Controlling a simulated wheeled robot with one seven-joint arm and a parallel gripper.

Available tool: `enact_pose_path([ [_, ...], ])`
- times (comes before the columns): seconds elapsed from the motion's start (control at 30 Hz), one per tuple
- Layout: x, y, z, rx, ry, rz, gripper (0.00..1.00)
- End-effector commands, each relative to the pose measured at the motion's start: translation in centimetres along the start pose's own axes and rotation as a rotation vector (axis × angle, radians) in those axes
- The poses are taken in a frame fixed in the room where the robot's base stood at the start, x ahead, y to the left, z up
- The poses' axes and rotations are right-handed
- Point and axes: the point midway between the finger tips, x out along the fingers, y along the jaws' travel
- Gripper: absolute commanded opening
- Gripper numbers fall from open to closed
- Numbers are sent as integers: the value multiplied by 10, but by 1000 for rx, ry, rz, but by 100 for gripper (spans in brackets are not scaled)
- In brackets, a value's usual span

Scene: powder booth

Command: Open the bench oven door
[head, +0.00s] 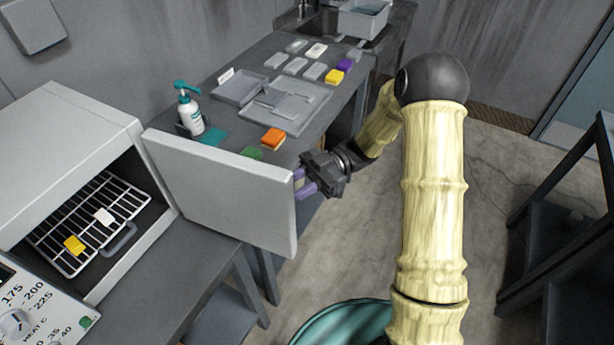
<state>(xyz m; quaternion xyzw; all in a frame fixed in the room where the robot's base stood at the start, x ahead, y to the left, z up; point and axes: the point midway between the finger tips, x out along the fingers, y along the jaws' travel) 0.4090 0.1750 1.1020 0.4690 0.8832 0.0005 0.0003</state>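The bench oven (75,150) stands at the left, with its front facing right. Its pale grey door (220,190) is swung wide open, and the oven's inside shows. My gripper (303,184) is at the door's free right edge, its purple fingers close against that edge. The fingertips are partly hidden by the door, so I cannot tell whether they touch or grip anything. No handle shows on the door face I see. Inside the oven is a wire rack (85,222) with a yellow piece (74,244) and a white piece (104,217) on it.
Behind the door, the bench holds a pump bottle (190,112), grey trays (285,105), an orange block (272,138) and several small pieces. A dark shelf frame (570,220) stands at the right. A teal round container (345,325) is at the bottom. Open floor (510,165) lies between.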

Motion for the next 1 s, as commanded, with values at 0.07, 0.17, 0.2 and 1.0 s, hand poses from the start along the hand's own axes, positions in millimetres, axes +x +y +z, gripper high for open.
enact_pose_path([
  [0.07, -6, 0, 1, -1, 0, 2, 30],
  [0.17, -20, 0, 2, -1, -1, 6, 30],
  [0.2, -26, 0, 3, -1, -1, 5, 30],
  [1.0, -169, -2, 1, -1, 3, 9, 30],
])
